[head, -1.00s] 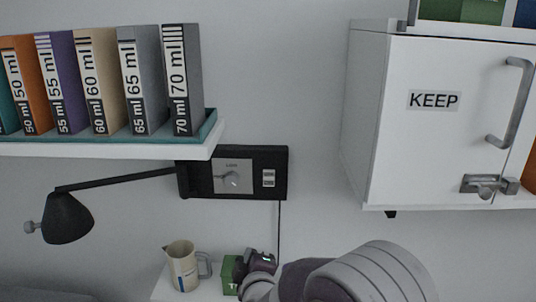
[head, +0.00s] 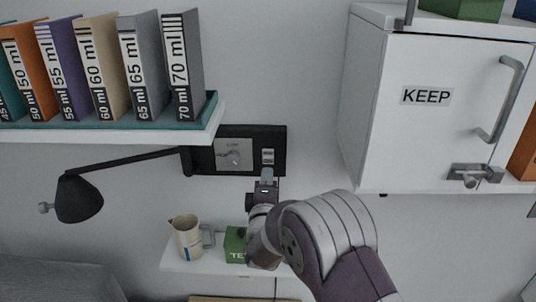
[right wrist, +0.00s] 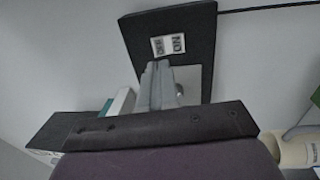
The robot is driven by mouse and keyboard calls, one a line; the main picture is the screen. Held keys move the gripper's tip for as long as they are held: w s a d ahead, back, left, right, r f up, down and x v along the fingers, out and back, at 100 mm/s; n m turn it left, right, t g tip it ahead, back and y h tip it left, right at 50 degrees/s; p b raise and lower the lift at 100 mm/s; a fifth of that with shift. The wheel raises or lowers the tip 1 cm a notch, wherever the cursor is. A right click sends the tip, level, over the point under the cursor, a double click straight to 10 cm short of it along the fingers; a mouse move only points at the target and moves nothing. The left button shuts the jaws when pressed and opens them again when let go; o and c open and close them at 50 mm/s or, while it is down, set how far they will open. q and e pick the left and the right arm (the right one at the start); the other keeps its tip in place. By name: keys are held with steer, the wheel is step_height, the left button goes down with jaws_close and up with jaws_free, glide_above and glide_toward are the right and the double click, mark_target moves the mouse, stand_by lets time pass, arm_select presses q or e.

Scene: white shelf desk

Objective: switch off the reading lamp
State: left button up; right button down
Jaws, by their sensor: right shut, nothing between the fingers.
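The reading lamp (head: 78,199) has a black shade on a black arm that runs to a black wall panel (head: 254,138). The panel carries a silver plate with a silver knob (head: 236,157) and a white two-part label (head: 268,156). In the right wrist view the label (right wrist: 168,45) reads ON and OFF. My right gripper (head: 267,173) is shut and empty, just below the label at the panel's lower edge. In the right wrist view its fingertips (right wrist: 158,65) point at the panel, close to the label; I cannot tell whether they touch. The knob is partly hidden there.
A shelf of numbered binders (head: 133,68) overhangs the panel's left. A white cabinet (head: 438,130) marked KEEP stands to the right. A jug (head: 187,238) and a green box (head: 235,244) sit on a low shelf (head: 178,261) beneath.

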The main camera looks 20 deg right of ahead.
mark_target(269, 153)
steer(key=p+x, duration=0.2)
steer(key=x, duration=0.3)
steer(key=shift+r, duration=0.2)
steer(key=shift+w+d+f+p, duration=0.1)
steer(key=shift+w+d+p, duration=0.3)
steer(key=shift+w, duration=0.35)
steer(key=shift+a, duration=0.1)
steer(key=shift+w+f+b, duration=0.1)
steer(key=shift+b, duration=0.25)
steer(key=shift+r, duration=0.25)
steer(key=shift+f, duration=0.1)
